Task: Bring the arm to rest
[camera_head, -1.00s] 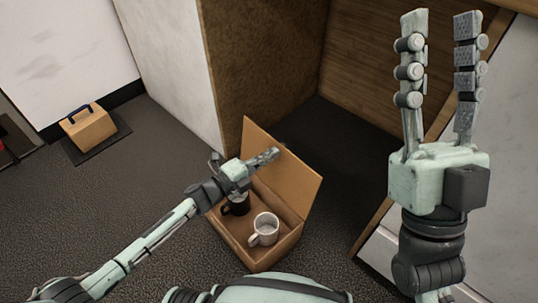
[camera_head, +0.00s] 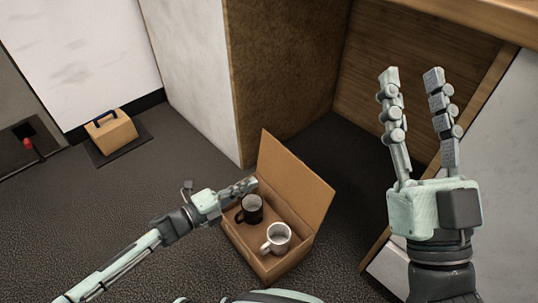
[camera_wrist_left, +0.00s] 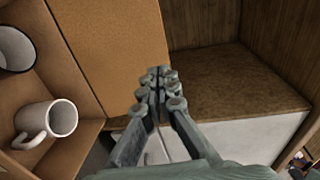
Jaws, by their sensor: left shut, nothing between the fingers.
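The open box (camera_head: 244,246) on the dark floor holds a black mug (camera_head: 250,209) and a white mug (camera_head: 277,238), both upright. Its flap (camera_head: 293,185) stands up. A wooden counter and white panel lie right. A tan case (camera_head: 111,134) sits on a mat far left.

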